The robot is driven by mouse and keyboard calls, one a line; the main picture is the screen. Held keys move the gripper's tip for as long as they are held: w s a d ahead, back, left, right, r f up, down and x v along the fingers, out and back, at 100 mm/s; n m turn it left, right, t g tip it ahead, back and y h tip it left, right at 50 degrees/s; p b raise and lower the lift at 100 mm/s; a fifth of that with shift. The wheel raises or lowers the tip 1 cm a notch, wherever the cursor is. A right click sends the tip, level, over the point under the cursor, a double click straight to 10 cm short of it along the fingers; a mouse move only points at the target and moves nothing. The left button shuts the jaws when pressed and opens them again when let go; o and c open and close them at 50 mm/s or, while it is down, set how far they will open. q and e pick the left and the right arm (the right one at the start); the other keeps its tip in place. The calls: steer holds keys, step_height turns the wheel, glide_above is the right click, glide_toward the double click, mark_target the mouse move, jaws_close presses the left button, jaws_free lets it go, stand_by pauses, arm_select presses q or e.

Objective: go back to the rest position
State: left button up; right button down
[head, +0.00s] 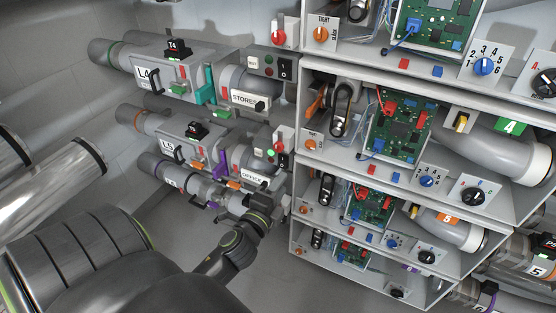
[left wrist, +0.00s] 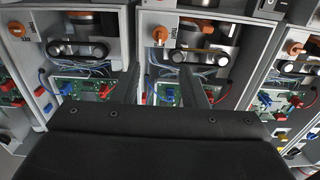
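My left arm comes in from the lower left in the head view. Its gripper (head: 264,208) is in front of the lower tube units, beside the left edge of the lower shelf bays. In the left wrist view the two dark fingers of this gripper (left wrist: 161,74) stand apart with nothing seen between them. Beyond them are an orange knob (left wrist: 160,34) and a bay with a circuit board (left wrist: 167,94). I cannot tell from the head view whether the fingertips touch anything. My right gripper is not in view.
A rack of open bays (head: 345,72) with circuit boards, dials and knobs fills the right. Grey floor (head: 255,285) is clear below the rack's left side.

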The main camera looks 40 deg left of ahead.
arm_select(q)
steer(key=shift+s, duration=0.25)
stand_by(0.4)
steer(key=s+a+f+n+g+h, duration=0.1)
steer(key=s+f+n+g, duration=0.3)
steer(key=f, duration=1.1)
steer(key=s+f+n+g, duration=0.3)
steer(key=s+f+g, duration=0.15)
steer(key=f, duration=1.15)
steer(key=s+d+f+n+g, duration=0.1)
steer(key=s+f+n+g, duration=0.1)
steer(key=s+f, duration=0.4)
steer(key=s+d+f+n+g+h, duration=0.1)
steer(key=s+f, duration=0.5)
steer(key=s, duration=0.7)
steer(key=s+d+f+n+g+h, duration=0.1)
steer(key=s+d+f+n+g, duration=0.2)
steer(key=s, duration=0.6)
step_height(320, 180, down, 4)
steer(key=n+g, duration=0.2)
steer(key=n, duration=0.1)
steer(key=shift+s, duration=0.15)
steer(key=shift+o, duration=0.3)
steer(key=shift+d+r, duration=0.1)
